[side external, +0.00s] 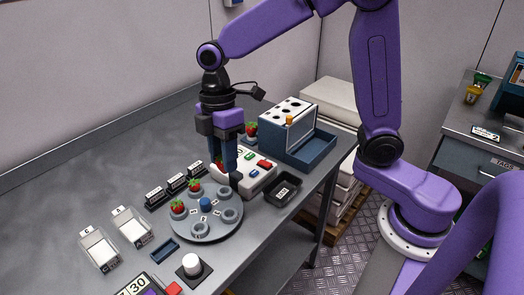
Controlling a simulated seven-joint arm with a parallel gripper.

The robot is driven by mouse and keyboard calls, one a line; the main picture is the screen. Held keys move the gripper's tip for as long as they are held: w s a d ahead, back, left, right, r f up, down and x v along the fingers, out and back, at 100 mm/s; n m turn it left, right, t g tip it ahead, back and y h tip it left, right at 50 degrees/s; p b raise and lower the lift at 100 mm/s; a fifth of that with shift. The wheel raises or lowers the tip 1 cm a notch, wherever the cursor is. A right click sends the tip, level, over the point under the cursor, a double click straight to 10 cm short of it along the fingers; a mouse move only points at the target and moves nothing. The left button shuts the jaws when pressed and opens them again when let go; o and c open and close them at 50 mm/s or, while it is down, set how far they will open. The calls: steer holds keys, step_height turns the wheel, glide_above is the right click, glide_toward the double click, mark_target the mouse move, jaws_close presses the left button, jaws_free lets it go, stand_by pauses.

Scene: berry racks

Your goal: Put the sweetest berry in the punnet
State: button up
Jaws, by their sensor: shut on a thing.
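My gripper (227,168) points down beside the white device and over the far right edge of the grey round plate (205,236). It is shut on a red berry (219,163), mostly hidden by the near finger. Two more red berries, a front one (178,206) and a back one (194,185), sit in ring holders on the plate's left side. Another red berry (251,129) stands behind, near the blue rack. Two clear, white-based boxes, a left one (98,250) and a right one (131,229), lie at the left; I cannot tell which is the punnet.
A white device (262,180) with coloured buttons and a black tray (283,190) stand right of the plate. A blue rack (310,148) is behind them. Black labelled blocks (175,183), a small blue tray (165,249) and a white knob (191,264) surround the plate. The back-left table is clear.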

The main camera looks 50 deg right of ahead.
steer(key=w+a+f, duration=0.4)
steer(key=w+a, duration=0.2)
steer(key=a, duration=0.3)
steer(key=w+a+f, duration=0.4)
steer(key=w+a, duration=0.2)
steer(key=a, duration=0.3)
steer(key=shift+w+a+f, duration=0.1)
steer(key=shift+f, duration=1.15)
steer(key=shift+w+a+f, duration=0.1)
steer(key=shift+f, duration=1.1)
steer(key=o, duration=0.7)
steer(key=shift+r, duration=0.1)
